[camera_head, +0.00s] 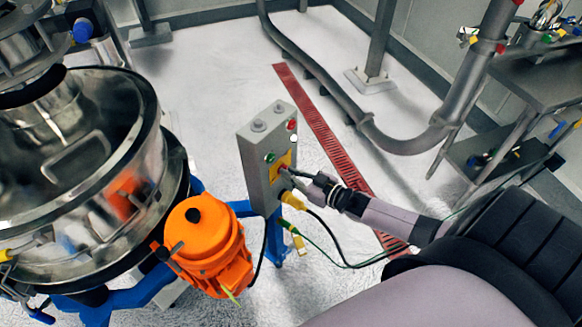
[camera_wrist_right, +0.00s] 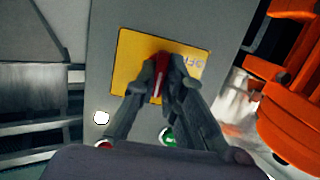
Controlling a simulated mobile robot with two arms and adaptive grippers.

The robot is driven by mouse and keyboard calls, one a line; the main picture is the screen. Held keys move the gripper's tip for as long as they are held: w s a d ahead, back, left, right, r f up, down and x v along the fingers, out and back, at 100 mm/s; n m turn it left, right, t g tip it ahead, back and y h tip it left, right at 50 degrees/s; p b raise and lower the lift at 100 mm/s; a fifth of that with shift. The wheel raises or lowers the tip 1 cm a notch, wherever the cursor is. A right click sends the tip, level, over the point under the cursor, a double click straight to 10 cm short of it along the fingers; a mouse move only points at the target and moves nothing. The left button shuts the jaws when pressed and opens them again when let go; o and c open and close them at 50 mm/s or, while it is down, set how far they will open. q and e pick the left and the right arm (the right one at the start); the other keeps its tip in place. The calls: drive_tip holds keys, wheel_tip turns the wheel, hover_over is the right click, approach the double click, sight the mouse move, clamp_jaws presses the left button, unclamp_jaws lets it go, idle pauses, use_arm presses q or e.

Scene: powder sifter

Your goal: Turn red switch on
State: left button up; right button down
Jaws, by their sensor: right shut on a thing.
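The red switch (camera_wrist_right: 161,62) sits on a yellow plate (camera_wrist_right: 131,63) on the front of a grey control box (camera_head: 258,160). My right gripper (camera_head: 287,172) reaches the box from the right. In the right wrist view the fingers of my right gripper (camera_wrist_right: 163,72) are closed on the red switch, one on each side. The fingers hide part of the switch and the middle of the plate. Lettering at the plate's right edge is partly covered. My left gripper is not in view.
A green button (camera_wrist_right: 168,136) and a white one (camera_wrist_right: 101,117) are on the box. An orange motor (camera_head: 208,245) and a steel sifter (camera_head: 75,165) stand left of it. Cables hang below the box. A steel table (camera_head: 535,75) stands at right; open floor lies behind.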

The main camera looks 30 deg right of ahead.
drive_tip(key=shift+f, duration=0.1)
idle(0.3)
drive_tip(key=c, duration=1.7)
unclamp_jaws()
drive_tip(key=shift+s, duration=0.1)
drive_tip(key=v, duration=1.2)
drive_tip(key=shift+d, duration=0.1)
